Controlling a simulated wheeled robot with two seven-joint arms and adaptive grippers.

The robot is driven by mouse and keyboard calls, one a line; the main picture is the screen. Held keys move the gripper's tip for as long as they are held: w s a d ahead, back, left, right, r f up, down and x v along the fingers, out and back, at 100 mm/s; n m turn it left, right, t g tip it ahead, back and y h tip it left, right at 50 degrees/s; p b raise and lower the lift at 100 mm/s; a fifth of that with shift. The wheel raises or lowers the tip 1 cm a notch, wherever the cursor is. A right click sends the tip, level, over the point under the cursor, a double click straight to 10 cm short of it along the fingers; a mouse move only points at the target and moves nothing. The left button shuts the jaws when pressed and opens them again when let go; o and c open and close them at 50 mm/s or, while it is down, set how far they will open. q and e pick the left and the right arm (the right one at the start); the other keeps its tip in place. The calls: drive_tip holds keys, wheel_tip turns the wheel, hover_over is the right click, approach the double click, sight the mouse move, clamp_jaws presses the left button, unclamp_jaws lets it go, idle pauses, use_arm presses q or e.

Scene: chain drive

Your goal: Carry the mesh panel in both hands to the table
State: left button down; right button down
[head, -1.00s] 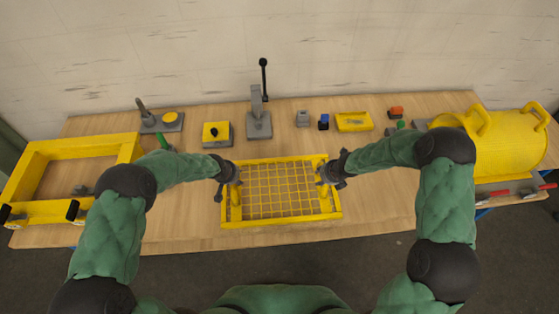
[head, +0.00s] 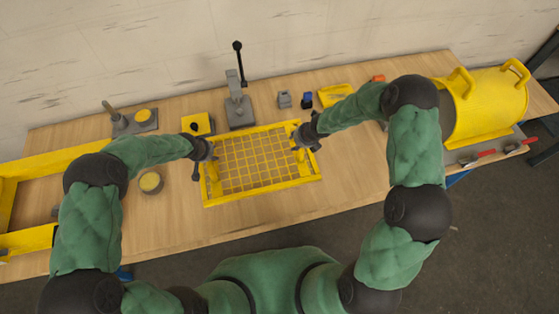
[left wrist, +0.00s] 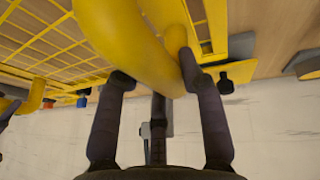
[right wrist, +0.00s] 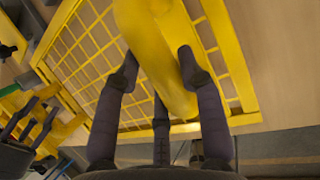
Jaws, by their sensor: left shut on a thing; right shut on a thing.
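The yellow mesh panel (head: 263,191) is a rectangular frame with a wire grid and an upright handle at each short side. In the head view it is over the middle of the wooden table (head: 350,207); I cannot tell whether it touches the top. My left gripper (head: 211,158) is shut on its left handle, which fills the upper middle of the left wrist view (left wrist: 125,40). My right gripper (head: 303,142) is shut on its right handle, also large in the right wrist view (right wrist: 150,45). The fingers hide parts of both handles.
Behind the panel stand a grey lever press (head: 239,112), a yellow block (head: 198,124), a grey block (head: 284,99) and a yellow tray (head: 334,95). A yellow frame (head: 28,241) lies left, a round yellow-topped piece (head: 150,182) nearer. A yellow drum (head: 490,105) is right. The front right tabletop is clear.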

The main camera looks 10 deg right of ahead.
sight(215, 163)
drive_tip(key=shift+f, duration=0.1)
